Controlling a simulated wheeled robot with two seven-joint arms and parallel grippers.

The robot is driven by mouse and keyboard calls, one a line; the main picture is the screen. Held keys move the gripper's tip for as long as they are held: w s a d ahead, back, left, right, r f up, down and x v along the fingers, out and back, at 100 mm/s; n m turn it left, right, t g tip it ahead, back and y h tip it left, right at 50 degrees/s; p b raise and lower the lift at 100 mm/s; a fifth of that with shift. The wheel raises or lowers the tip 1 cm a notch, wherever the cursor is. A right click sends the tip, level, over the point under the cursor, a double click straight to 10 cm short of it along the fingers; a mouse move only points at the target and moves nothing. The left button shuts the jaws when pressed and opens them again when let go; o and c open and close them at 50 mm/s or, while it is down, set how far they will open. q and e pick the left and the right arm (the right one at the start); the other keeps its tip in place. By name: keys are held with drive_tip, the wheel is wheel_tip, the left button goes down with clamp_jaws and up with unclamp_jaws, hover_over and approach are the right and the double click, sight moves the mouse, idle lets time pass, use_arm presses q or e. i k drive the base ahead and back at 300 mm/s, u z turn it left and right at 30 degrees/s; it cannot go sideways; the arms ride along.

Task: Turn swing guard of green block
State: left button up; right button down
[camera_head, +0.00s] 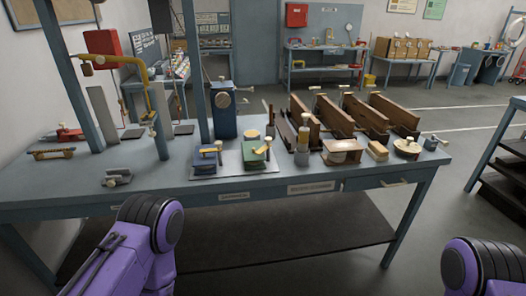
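The green block (256,165) sits on a pale plate on the workbench, near the middle. On top of it is a cream-coloured piece (256,149) with a small knob at its right end, which looks like the swing guard; its exact angle is hard to tell at this size. A blue block (205,168) with a similar cream piece on top stands just to its left, on the same plate. My purple arm links show at the bottom left and bottom right, below and in front of the bench. Neither gripper is in view.
The blue-grey workbench (100,185) spans the view. Several wooden boards (350,115) stand behind and right of the green block. A wooden box (342,152) and a round tool (407,148) lie farther right. A grey clamp (117,177) lies front left. Bench posts rise at left.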

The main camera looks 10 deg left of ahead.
sight(268, 140)
drive_tip(key=u, duration=0.05)
drive_tip(key=k, duration=0.55)
drive_tip(key=z, duration=0.95)
drive_tip(key=i, duration=1.3)
drive_tip(key=u, duration=0.65)
